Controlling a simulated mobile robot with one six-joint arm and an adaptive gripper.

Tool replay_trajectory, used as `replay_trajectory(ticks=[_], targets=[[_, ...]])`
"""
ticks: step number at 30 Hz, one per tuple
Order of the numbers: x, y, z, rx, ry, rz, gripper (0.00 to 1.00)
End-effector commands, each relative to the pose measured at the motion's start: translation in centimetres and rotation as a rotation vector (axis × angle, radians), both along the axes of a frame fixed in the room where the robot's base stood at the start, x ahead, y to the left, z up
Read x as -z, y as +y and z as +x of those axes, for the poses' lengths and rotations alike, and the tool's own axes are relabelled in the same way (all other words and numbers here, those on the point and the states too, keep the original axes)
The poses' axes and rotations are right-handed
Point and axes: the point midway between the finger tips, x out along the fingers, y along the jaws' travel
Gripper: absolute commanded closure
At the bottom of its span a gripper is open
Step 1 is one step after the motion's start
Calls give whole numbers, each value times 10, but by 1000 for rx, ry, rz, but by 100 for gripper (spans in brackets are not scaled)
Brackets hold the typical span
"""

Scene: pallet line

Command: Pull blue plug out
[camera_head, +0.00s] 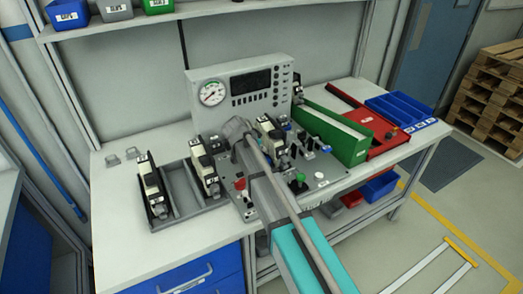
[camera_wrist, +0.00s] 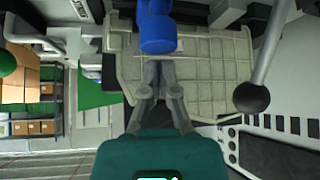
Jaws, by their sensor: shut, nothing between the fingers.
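The blue plug (camera_wrist: 157,32) shows at the top middle of the wrist view as a bright blue cylinder in front of a pale ribbed plate. My gripper (camera_wrist: 158,66) is shut and empty. Its fingertips are just below the plug's near end in that picture; whether they touch it I cannot tell. In the head view my arm reaches across the bench to the grey test panel (camera_head: 244,83), and I cannot make out the plug there.
A lever with a black ball knob (camera_wrist: 251,97) stands right of my fingers. The bench also holds a grey tray (camera_head: 181,209) with black-and-cream devices, a green bin (camera_head: 331,137), a red tray (camera_head: 384,142) and a blue tray (camera_head: 400,108). The bench's front left is clear.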

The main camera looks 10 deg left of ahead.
Motion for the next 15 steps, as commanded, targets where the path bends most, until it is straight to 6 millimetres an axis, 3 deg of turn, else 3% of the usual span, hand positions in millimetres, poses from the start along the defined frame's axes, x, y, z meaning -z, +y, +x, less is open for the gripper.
replay_trajectory(ticks=[6,15], targets=[[13,-5,7,-1,0,0,100],[15,-7,9,-2,0,0,100]])
